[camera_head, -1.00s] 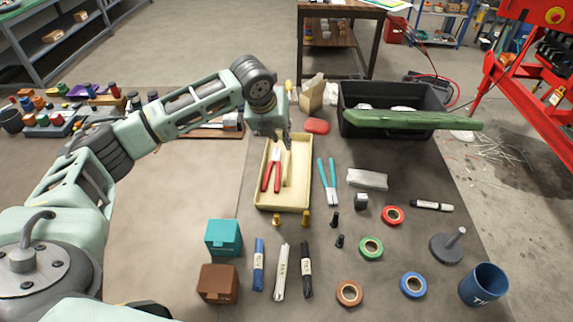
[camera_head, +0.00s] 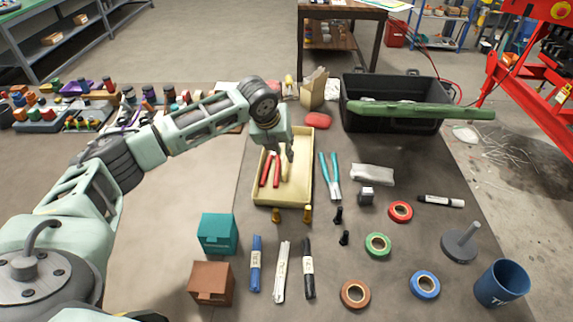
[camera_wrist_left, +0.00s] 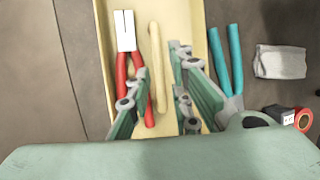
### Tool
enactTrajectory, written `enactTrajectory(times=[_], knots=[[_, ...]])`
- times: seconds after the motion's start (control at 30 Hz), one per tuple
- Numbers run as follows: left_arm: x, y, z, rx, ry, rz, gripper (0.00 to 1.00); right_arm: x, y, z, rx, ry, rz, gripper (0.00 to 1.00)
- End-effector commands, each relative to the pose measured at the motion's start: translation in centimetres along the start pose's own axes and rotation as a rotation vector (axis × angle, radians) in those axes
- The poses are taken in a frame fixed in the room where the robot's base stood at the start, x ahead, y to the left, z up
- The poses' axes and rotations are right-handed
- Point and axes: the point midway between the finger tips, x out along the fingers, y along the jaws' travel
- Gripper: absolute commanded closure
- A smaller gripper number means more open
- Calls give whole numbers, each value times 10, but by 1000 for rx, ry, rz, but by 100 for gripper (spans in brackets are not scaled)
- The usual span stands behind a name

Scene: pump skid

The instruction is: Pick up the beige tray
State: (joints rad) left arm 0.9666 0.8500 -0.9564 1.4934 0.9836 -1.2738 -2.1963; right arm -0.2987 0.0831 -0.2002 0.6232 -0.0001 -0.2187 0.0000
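The beige tray (camera_head: 283,198) lies on the grey bench in the head view, long side pointing away from me. It holds red-handled pliers (camera_head: 270,168) and a pale beige stick-like item, clearer in the wrist view (camera_wrist_left: 158,70). My left gripper (camera_head: 290,158) hangs over the right half of the tray. In the left wrist view (camera_wrist_left: 158,100) its fingers are apart, with the stick and part of a red handle showing between them. The tray floor (camera_wrist_left: 183,25) shows beyond. I cannot tell whether the fingertips touch anything. My right gripper is in neither view.
Teal-handled pliers (camera_head: 330,175) lie close to the tray's right side. A red item (camera_head: 318,120) and a black toolbox (camera_head: 390,120) are behind. Markers, tape rolls and boxes fill the front; bench left of the tray is clear.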

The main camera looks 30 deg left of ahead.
Motion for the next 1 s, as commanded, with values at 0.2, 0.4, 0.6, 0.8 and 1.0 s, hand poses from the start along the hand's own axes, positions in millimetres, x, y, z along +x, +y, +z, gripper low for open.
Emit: enactTrajectory(times=[0.2, 0.4, 0.6, 0.8, 1.0], knots=[[31, 2, 4, 0, 3, 0, 81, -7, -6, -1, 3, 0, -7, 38], [44, 2, 4, 1, 0, 0, 81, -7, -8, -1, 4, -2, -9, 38], [44, 2, 4, 1, 0, 1, 81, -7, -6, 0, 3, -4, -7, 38], [44, 3, 4, 1, 0, 1, 81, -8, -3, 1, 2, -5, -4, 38], [45, 3, 3, 1, 0, 0, 89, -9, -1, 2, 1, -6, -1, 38]])
